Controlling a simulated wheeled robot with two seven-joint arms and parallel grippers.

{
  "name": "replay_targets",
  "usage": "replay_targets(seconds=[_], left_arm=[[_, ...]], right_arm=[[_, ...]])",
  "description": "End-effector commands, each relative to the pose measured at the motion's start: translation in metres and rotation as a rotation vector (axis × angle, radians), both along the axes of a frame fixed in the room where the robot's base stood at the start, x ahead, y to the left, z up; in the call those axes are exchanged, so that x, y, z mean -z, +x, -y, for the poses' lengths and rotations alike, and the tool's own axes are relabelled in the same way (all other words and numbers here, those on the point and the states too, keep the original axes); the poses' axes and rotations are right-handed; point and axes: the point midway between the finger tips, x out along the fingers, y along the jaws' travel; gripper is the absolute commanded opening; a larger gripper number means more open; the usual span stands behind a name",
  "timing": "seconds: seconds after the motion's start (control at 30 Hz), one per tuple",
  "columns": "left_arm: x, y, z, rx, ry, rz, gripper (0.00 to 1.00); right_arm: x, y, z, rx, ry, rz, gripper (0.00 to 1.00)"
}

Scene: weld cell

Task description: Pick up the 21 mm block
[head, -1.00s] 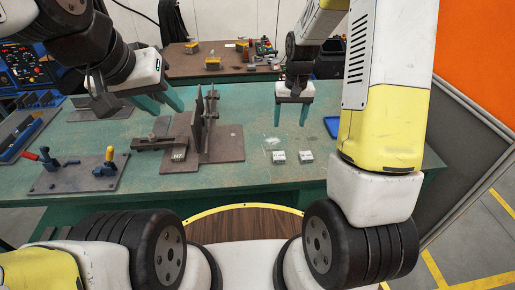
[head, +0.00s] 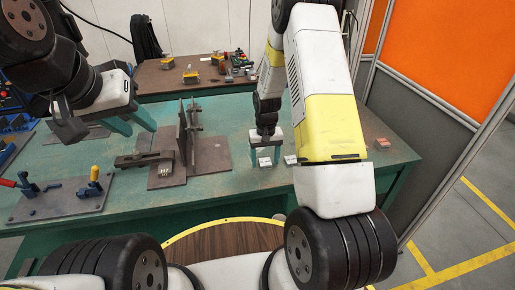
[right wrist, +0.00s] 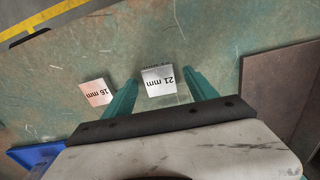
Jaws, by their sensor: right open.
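The 21 mm block (right wrist: 158,82) is a small pale metallic cube with its label up, on the green table. It also shows in the head view (head: 264,162). My right gripper (head: 265,157) is open and low over it. In the right wrist view the block lies between the two teal fingertips (right wrist: 160,83), with a gap on each side. The 16 mm block (right wrist: 97,93) lies beside it, outside the fingers; it also shows in the head view (head: 290,159). My left gripper (head: 136,124) is open and empty, held above the table at the left.
A dark steel fixture (head: 215,157) with upright plates stands left of the blocks; its base edge shows in the right wrist view (right wrist: 282,85). A blue tray (right wrist: 35,157) is at that view's lower left. Toggle clamps (head: 70,195) sit front left. A brown table (head: 165,90) stands behind.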

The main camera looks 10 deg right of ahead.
Motion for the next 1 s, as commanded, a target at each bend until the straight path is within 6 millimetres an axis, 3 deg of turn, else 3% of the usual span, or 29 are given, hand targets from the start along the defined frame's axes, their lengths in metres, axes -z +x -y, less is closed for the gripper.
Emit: replay_targets(seconds=[0.17, 0.5, 0.83, 1.0], left_arm=[[0.000, 0.000, 0.000, 0.000, 0.000, 0.000, 0.36], [0.000, 0.000, 0.000, 0.000, 0.000, 0.000, 0.36], [0.000, 0.000, 0.000, 0.000, 0.000, 0.000, 0.36], [0.000, 0.000, 0.000, 0.000, 0.000, 0.000, 0.36]], right_arm=[[0.000, 0.000, 0.000, 0.000, 0.000, 0.001, 0.66], [0.000, 0.000, 0.000, 0.000, 0.000, 0.000, 0.02], [-0.002, 0.000, 0.000, 0.000, 0.000, 0.001, 0.00], [-0.015, 0.001, 0.000, -0.001, 0.000, 0.003, 0.00]])
